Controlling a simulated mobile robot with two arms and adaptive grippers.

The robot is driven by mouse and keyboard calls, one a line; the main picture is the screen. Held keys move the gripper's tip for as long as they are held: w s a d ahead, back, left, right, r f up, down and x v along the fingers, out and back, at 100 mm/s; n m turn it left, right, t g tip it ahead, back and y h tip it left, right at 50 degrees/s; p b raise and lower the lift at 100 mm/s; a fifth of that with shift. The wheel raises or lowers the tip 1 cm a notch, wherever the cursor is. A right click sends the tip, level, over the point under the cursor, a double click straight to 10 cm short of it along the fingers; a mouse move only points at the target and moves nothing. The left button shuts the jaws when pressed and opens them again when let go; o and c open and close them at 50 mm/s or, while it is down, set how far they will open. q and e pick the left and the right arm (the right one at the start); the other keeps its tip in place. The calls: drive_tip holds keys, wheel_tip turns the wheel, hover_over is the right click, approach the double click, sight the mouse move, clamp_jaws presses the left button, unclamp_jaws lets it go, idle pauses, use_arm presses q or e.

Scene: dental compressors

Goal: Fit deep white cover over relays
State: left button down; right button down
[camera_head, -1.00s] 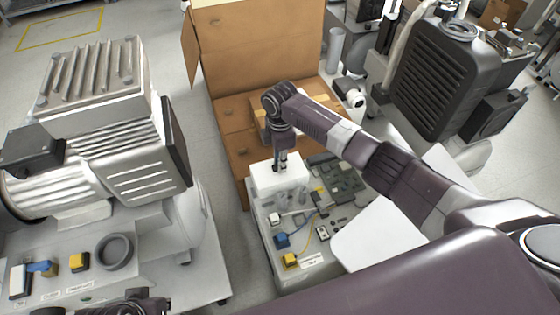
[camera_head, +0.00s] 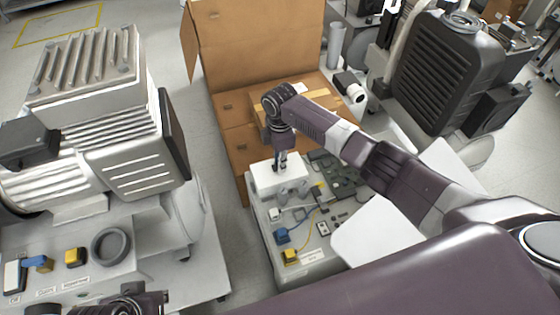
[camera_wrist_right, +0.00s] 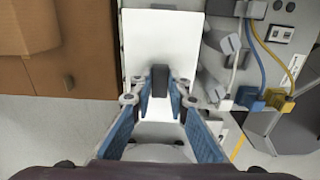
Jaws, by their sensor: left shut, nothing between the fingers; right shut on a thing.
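My right gripper (camera_head: 281,166) is shut on the dark handle (camera_wrist_right: 160,80) of the white cover (camera_head: 264,181). The cover sits at the back left end of the component panel (camera_head: 312,268). In the right wrist view the cover (camera_wrist_right: 160,40) is a plain white rectangle with blue fingers on both sides of its handle. I cannot tell whether it rests on the panel or hangs just above it. No relays can be made out for certain; the area beneath the cover is hidden. My left gripper (camera_head: 135,304) is shut and empty at the bottom left edge, partly cut off.
Grey parts, a blue connector (camera_head: 282,235) and a yellow connector (camera_head: 290,256) with cables stand beside the cover. A cardboard box (camera_head: 228,135) stands behind. A large ribbed compressor (camera_head: 110,130) fills the left; a dark finned unit (camera_head: 440,75) is at back right.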

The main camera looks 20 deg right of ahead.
drive_tip(key=shift+f, duration=0.25)
drive_tip(key=shift+f, duration=0.2)
idle(0.5)
drive_tip(key=c, duration=1.8)
unclamp_jaws()
drive_tip(key=shift+o, duration=0.2)
drive_tip(key=o, duration=0.3)
